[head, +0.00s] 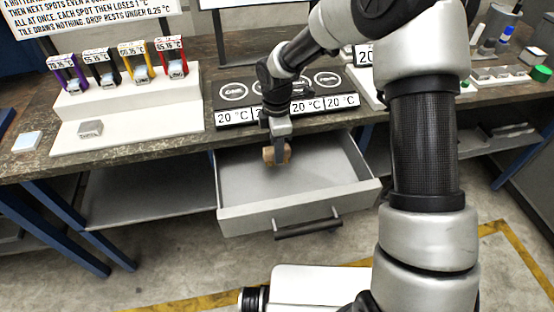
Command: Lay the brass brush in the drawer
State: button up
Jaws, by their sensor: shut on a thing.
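The drawer (330,186) is pulled open under the bench, with a grey inside and a dark handle on its front. My gripper (279,158) points down inside the drawer's outline, left of its middle. It is shut on a small brown block-like thing, which I take to be the brass brush (268,156). The fingers hide part of the brush. I cannot tell whether the brush touches the drawer floor or hangs just above it. Nothing else shows in the drawer.
The wooden bench (180,132) carries a white stepped stand (120,105) with several coloured, labelled holders. A dark plate (232,92) with round spots and "20 °C" labels lies behind the drawer. A green-capped item (541,73) stands far right. The drawer's right half is clear.

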jog(key=shift+f, duration=2.15)
jog(key=shift+f+b, duration=0.15)
jog(key=shift+b, duration=0.2)
jog(key=o, duration=0.8)
jog(key=shift+c, duration=0.2)
notch_tip(320, 180, up, 12)
jog(key=shift+r+p, duration=0.25)
jog(key=shift+p, duration=0.65)
